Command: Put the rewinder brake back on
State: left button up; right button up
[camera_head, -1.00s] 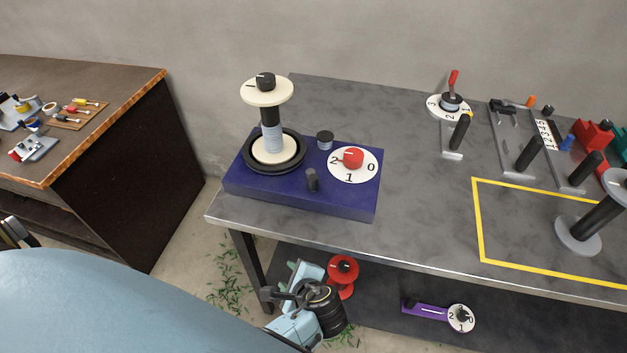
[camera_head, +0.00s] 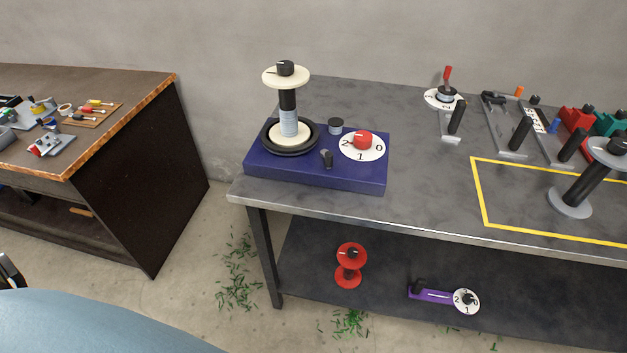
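A dark blue machine base (camera_head: 300,178), probably the rewinder, stands at the left end of the grey table. It carries an upright spool (camera_head: 289,104) with a cream top disc and a black ring around its foot. A red knob (camera_head: 364,140) sits on its white dial marked 0, 1 and 2; its exact setting is hard to read. A small dark peg (camera_head: 327,159) and a dark round knob (camera_head: 336,126) stand beside it. I cannot tell which part is the brake. A dark part at the left edge (camera_head: 10,271) may be my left gripper, mostly cut off. My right gripper is out of view.
On the lower shelf are a red spool (camera_head: 350,266) and a purple bar with a white dial (camera_head: 444,297). Another dial with a red lever (camera_head: 445,96) stands at the back. A yellow outline (camera_head: 481,192) marks the table. A brown workbench (camera_head: 130,178) stands left.

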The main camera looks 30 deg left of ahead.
aim_at(328, 155)
jog(key=k, duration=0.75)
jog(key=u, duration=0.7)
jog(key=i, duration=1.05)
jog(key=z, duration=0.8)
